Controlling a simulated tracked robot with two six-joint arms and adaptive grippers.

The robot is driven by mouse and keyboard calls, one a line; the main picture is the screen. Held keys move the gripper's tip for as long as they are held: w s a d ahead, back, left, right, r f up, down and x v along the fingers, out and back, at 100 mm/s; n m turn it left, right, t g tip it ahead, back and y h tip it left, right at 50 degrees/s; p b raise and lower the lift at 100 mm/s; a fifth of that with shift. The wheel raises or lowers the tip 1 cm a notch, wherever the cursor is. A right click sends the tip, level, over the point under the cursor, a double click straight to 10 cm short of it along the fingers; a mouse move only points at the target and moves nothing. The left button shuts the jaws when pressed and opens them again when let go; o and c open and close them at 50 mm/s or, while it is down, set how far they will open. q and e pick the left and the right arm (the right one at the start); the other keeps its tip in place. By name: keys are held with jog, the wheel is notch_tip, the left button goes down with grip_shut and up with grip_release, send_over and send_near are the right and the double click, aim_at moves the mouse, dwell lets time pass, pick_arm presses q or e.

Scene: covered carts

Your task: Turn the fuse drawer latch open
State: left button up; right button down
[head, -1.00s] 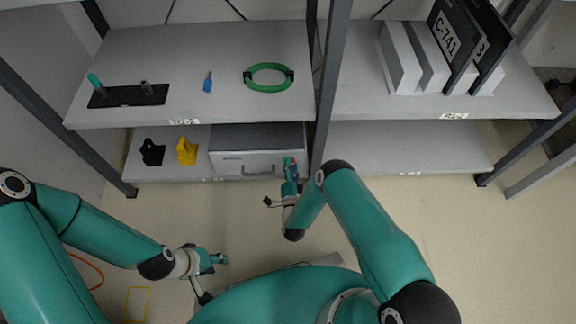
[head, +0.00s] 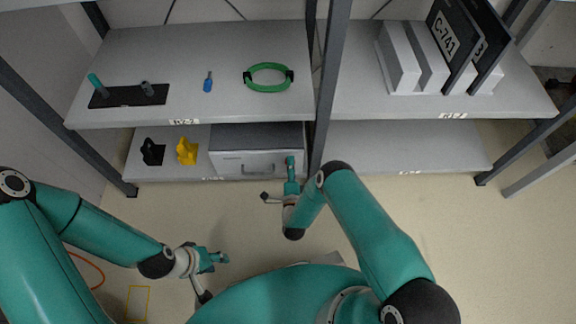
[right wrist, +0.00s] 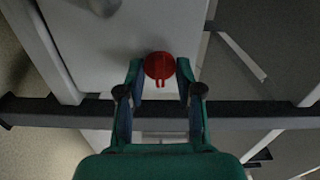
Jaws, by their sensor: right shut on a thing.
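The fuse drawer (head: 232,160) is a grey box with a light front and a bar handle, on the lower left shelf; its front looks closed. Its latch is a round red knob (right wrist: 159,65) on the pale front, seen in the right wrist view. My right gripper (right wrist: 161,75) has its two fingers on either side of the knob, shut on it. In the head view my right gripper (head: 290,161) is at the right part of the drawer front and hides the latch. My left gripper (head: 223,258) hangs over the floor, away from the shelves; its finger opening is unclear.
A dark shelf post (head: 329,95) stands just right of the drawer. A black item (head: 152,152) and a yellow item (head: 187,151) stand left of it. The upper shelf (head: 220,60) overhangs, holding a green ring (head: 268,88). The lower right shelf (head: 410,148) is bare.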

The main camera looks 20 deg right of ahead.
jog(key=shift+d, duration=0.1)
jog(key=c, duration=0.8)
grip_release()
jog(key=shift+f, duration=0.1)
